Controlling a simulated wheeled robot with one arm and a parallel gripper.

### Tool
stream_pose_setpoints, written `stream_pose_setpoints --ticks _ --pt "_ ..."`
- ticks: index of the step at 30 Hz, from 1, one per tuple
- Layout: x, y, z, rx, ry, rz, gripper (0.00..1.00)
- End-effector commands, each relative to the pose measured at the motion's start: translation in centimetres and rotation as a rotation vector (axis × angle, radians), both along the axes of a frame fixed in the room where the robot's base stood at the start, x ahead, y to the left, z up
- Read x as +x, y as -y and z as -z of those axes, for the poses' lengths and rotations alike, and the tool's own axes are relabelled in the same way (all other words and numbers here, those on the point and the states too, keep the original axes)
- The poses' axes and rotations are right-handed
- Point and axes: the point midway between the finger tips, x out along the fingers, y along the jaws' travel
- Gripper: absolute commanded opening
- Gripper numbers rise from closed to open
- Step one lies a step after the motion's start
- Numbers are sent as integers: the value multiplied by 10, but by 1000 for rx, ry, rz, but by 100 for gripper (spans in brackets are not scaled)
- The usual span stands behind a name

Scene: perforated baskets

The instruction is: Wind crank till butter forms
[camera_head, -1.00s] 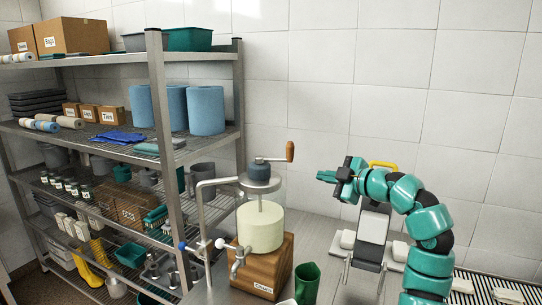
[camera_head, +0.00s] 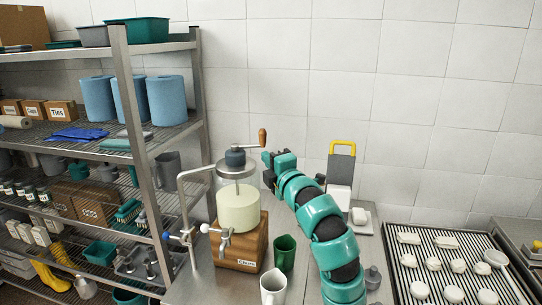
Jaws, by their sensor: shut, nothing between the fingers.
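The churn stands at the middle left: a cream-coloured drum (camera_head: 239,210) on a wooden base (camera_head: 242,246), with a small label and a metal tap at its front. Above it is a round metal plate with a dark hub (camera_head: 235,157). The crank ends in an upright brown wooden handle (camera_head: 262,138). My gripper (camera_head: 267,159) is shut and empty, just below and right of the handle; I cannot tell whether it touches the crank.
A grey board with a yellow handle (camera_head: 342,147) stands behind my arm. A ribbed tray (camera_head: 440,263) holds several white pieces at right. A loaded shelf rack (camera_head: 135,140) fills the left.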

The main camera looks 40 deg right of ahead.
Motion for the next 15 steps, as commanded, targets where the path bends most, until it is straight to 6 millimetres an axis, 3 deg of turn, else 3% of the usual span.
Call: stream_pose_setpoints --ticks 9,15 --pt "54 8 -7 3 -3 -3 0" --pt "73 27 -10 3 -3 2 0"
